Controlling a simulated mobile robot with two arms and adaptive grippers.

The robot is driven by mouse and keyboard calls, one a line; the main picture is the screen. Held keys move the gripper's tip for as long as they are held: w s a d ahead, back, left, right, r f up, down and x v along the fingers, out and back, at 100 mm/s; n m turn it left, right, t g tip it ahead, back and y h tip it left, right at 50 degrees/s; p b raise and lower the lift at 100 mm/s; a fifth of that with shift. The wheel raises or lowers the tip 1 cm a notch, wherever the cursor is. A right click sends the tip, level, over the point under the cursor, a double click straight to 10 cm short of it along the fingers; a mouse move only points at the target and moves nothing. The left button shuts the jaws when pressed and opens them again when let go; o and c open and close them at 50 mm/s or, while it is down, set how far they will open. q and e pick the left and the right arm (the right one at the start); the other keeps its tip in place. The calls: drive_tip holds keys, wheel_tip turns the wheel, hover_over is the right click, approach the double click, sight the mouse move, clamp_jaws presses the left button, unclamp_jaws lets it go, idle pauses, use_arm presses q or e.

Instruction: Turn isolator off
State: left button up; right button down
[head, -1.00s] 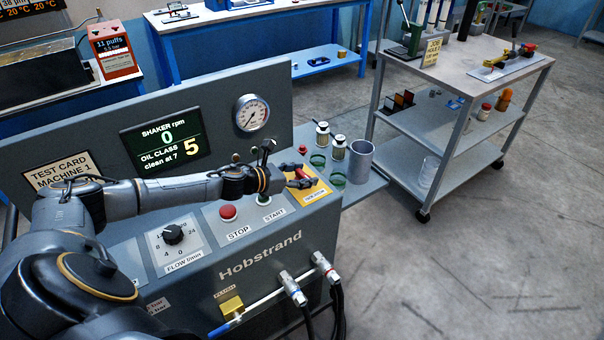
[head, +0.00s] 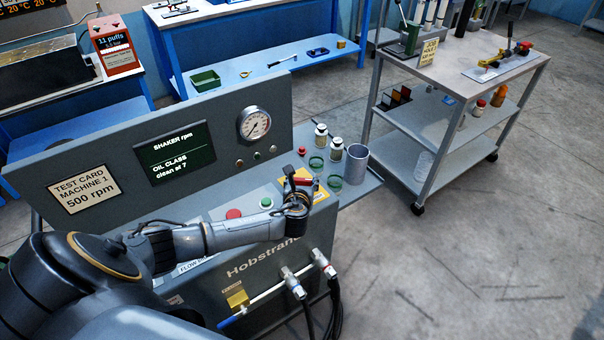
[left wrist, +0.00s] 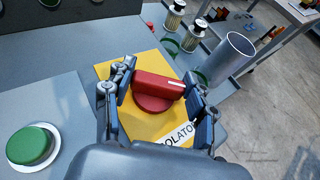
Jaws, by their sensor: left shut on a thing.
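The isolator is a red rotary handle (head: 303,182) on a yellow plate (head: 321,194), at the right end of the machine's sloped panel. In the left wrist view the red handle (left wrist: 158,84) lies across the yellow plate (left wrist: 150,125), over its round red base. My left gripper (head: 299,188) is at the isolator and partly hides it in the head view. In the left wrist view its fingers (left wrist: 157,93) are shut on the red handle, one at each end. My right gripper is not in view.
The green start button (head: 266,203) and red stop button (head: 234,214) lie left of the isolator. Jars (head: 321,135), green rings and a grey metal cup (head: 355,164) stand just behind it. A grey trolley (head: 425,125) stands to the right, with clear floor in front.

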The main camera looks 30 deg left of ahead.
use_arm(q)
drive_tip(key=shift+d+n+g+y+p, duration=0.2)
drive_tip(key=shift+n+g+y+p, duration=0.1)
drive_tip(key=shift+n+g+y, duration=1.1)
drive_tip(key=shift+n+y, duration=0.3)
drive_tip(key=shift+n, duration=0.2)
drive_tip(key=n+g+y, duration=0.2)
drive_tip(key=shift+w+f+n+g+b, duration=0.1)
drive_tip(key=shift+n+g+b, duration=0.25)
drive_tip(key=shift+n+g, duration=0.55)
drive_tip(key=shift+a+n+y, duration=0.1)
drive_tip(key=shift+n+y, duration=0.2)
drive_tip(key=shift+y, duration=0.1)
drive_tip(key=o, duration=1.2)
